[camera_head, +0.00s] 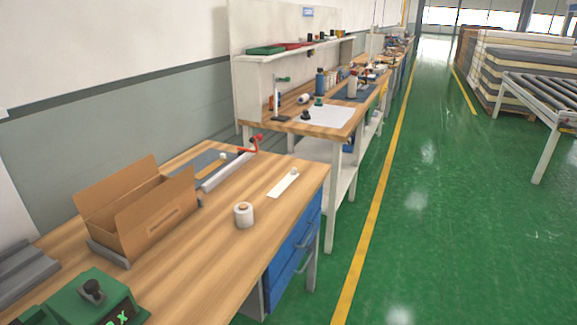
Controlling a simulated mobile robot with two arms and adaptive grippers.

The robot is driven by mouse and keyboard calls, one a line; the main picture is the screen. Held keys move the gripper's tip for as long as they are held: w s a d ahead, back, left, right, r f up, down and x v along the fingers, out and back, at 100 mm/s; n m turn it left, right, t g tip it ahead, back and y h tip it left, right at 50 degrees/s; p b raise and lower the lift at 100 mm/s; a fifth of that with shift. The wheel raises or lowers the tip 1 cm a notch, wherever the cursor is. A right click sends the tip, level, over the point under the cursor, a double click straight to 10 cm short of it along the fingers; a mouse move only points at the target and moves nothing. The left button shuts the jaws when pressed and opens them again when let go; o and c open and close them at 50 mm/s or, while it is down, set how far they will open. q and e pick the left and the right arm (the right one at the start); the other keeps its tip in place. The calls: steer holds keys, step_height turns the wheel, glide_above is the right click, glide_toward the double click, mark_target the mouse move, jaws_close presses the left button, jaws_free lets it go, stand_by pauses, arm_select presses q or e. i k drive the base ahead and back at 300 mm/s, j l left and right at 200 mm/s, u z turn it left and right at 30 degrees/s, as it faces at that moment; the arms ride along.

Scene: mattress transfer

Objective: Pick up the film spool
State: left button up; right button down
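A white film spool (244,215) stands upright on the near wooden workbench (225,255), close to its right edge. Its round top with a core shows, and nothing covers it. Neither of my grippers is in the head view, and nothing touches the spool.
An open cardboard box (140,210) stands left of the spool. A green device (92,300) sits at the near left. A white strip (283,184) and a red-handled tool (248,147) lie farther back. Green floor (440,220) is clear right of the bench; a roller conveyor (545,95) stands far right.

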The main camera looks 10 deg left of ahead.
mark_target(243, 211)
steer(key=i+l+u, duration=0.15)
steer(key=u, duration=0.65)
